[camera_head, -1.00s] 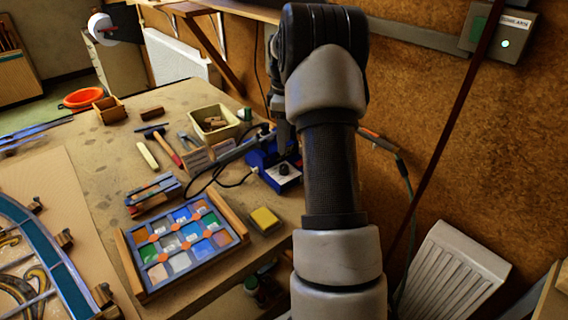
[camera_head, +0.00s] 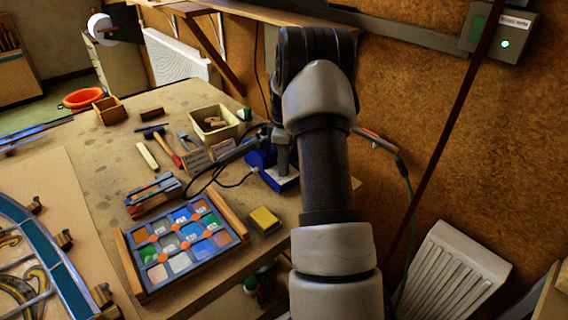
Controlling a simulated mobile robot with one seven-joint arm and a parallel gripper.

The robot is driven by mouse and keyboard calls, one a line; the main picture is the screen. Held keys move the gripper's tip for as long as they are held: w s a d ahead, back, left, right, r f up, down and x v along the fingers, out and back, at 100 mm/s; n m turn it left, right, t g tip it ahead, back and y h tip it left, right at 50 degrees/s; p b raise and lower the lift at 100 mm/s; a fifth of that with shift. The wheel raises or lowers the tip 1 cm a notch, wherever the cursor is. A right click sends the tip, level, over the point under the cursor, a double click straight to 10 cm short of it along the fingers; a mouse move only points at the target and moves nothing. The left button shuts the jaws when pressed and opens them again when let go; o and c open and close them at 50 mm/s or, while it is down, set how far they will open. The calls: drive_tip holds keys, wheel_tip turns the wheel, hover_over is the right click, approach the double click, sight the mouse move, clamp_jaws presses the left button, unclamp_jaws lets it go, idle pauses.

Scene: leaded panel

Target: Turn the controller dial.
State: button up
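The blue controller box (camera_head: 259,161) stands near the right edge of the workbench, with a pale front panel (camera_head: 288,184). My gripper (camera_head: 283,170) points down right over this box, its tip in front of the panel where the dial sits. The dial itself is hidden behind my gripper. The fingers are too small and dark to show whether they are open or shut, or whether they touch the dial.
A yellow sponge (camera_head: 264,220) and a tray of coloured glass pieces (camera_head: 187,240) lie in front of the box. A cream bin (camera_head: 214,122) stands behind left. A soldering iron (camera_head: 236,151) and dark cables lie beside the box. The wall is close on the right.

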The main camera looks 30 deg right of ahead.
drive_tip(key=c, duration=0.6)
drive_tip(key=shift+m, duration=0.3)
drive_tip(key=m, duration=0.3)
drive_tip(key=shift+m, duration=0.3)
drive_tip(key=m, duration=0.3)
drive_tip(key=shift+m, duration=0.4)
drive_tip(key=m, duration=0.5)
drive_tip(key=shift+m, duration=2.3)
